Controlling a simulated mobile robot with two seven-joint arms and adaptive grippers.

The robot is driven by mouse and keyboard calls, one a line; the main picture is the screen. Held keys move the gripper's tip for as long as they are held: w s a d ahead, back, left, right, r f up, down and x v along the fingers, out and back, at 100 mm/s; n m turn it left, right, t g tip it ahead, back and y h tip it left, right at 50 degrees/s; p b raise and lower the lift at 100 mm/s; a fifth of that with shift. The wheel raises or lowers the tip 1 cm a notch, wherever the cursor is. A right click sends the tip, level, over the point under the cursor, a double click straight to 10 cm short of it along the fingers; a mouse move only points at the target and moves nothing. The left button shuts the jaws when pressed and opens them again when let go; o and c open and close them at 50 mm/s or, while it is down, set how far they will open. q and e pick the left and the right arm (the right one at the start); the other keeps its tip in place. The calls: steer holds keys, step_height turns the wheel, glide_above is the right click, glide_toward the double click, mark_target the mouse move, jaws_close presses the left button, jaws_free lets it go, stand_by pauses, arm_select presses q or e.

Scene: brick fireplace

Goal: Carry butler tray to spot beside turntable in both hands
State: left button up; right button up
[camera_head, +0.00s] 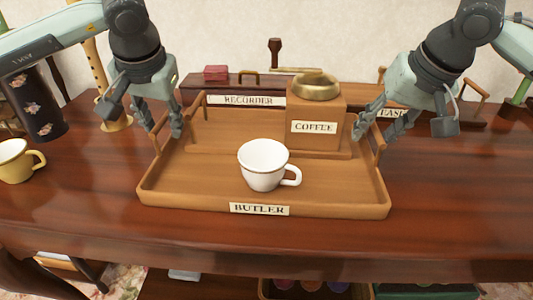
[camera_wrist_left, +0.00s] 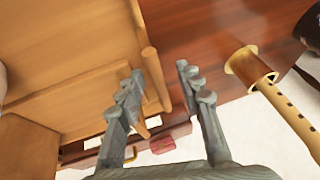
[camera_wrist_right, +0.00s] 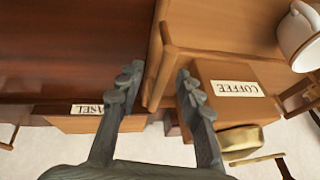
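The wooden butler tray (camera_head: 160,196), labelled BUTLER, rests on the dark table. A white cup (camera_head: 264,165) and a wooden coffee mill (camera_head: 315,110) with a COFFEE label and brass bowl stand in it. My left gripper (camera_head: 156,122) is at the tray's left handle; in the left wrist view its fingers (camera_wrist_left: 160,88) are apart with the handle bar (camera_wrist_left: 155,80) between them. My right gripper (camera_head: 386,122) is at the right handle; in the right wrist view its fingers (camera_wrist_right: 158,80) are apart near the handle (camera_wrist_right: 165,40). Contact is unclear. I cannot make out a turntable.
A yellow mug (camera_head: 15,162) stands at the left, with a dark floral cylinder (camera_head: 35,103) and a recorder on a brass base (camera_head: 116,122) behind. A RECORDER-labelled tray (camera_head: 246,100) lies behind the butler tray. Bare table lies to the right (camera_head: 470,185).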

arm_select(q)
jaws_close()
arm_select(e)
jaws_close()
arm_select(q)
steer(key=shift+w+r, duration=0.1)
steer(key=shift+r, duration=0.1)
arm_select(e)
steer(key=shift+w+r, duration=0.1)
steer(key=shift+r, duration=0.1)
